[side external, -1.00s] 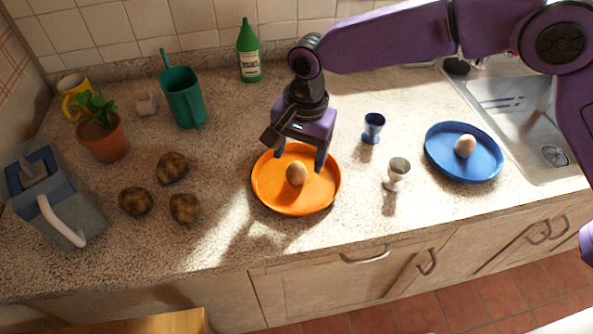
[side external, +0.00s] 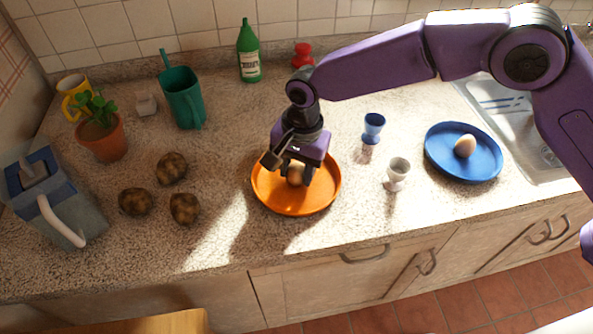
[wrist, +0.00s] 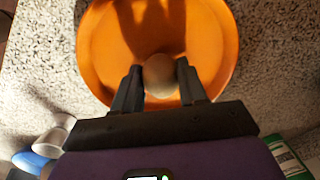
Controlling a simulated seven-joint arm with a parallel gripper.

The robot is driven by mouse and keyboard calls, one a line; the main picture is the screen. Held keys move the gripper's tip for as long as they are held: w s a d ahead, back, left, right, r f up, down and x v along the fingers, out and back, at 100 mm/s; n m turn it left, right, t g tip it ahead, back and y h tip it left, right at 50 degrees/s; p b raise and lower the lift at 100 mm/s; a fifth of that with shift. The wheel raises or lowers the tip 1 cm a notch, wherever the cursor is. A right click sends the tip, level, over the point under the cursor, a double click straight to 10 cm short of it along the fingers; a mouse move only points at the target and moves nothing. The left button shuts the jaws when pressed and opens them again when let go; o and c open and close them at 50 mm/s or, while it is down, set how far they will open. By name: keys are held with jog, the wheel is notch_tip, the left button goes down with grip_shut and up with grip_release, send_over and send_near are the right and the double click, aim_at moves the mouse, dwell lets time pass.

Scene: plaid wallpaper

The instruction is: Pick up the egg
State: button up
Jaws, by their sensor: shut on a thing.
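A brown egg (side external: 294,178) is in the orange plate (side external: 268,202), partly hidden by my gripper in the side view. My gripper (side external: 296,180) is low over the plate and shut on this egg. In the wrist view the egg (wrist: 160,75) sits between the two dark fingers of my gripper (wrist: 160,82), inside the orange plate (wrist: 100,45). I cannot tell whether the egg still touches the plate. Another, paler egg (side external: 465,146) lies in the blue plate (side external: 463,174) on the right.
A blue egg cup (side external: 374,127) and a white one (side external: 397,172) stand between the plates. Several potatoes (side external: 172,168) lie left. The sink (side external: 525,125) is right.

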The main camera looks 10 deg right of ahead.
jog(key=shift+r, duration=0.15)
jog(key=shift+r, duration=0.65)
jog(key=s+d+r, duration=0.9)
jog(key=d+r, duration=0.2)
jog(key=r, duration=0.1)
jog(key=w+d+f, duration=0.3)
jog(key=w+d, duration=0.1)
jog(key=d, duration=0.4)
jog(key=shift+w+d+f, duration=0.25)
jog(key=shift+w, duration=0.15)
dwell(0.3)
jog(key=shift+f, duration=1.4)
